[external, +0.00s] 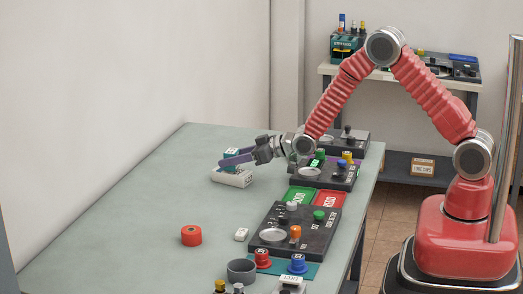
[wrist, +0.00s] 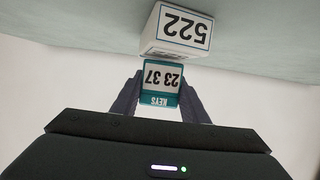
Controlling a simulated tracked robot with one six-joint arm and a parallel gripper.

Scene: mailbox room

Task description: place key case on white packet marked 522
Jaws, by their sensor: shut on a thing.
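The white packet marked 522 (wrist: 178,30) lies on the table and shows upside down at the top of the wrist view. In the external view the packet (external: 232,178) is at the middle of the table, toward the wall. My gripper (wrist: 158,88) is shut on the teal key case (wrist: 160,84), which has a white label reading KEYS 23 37. In the external view my gripper (external: 236,158) reaches left, with the key case (external: 231,152) just above or touching the packet. I cannot tell whether the two touch.
A red roll (external: 191,235) and a small white block (external: 241,234) lie nearer the camera. The table's left side is clear.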

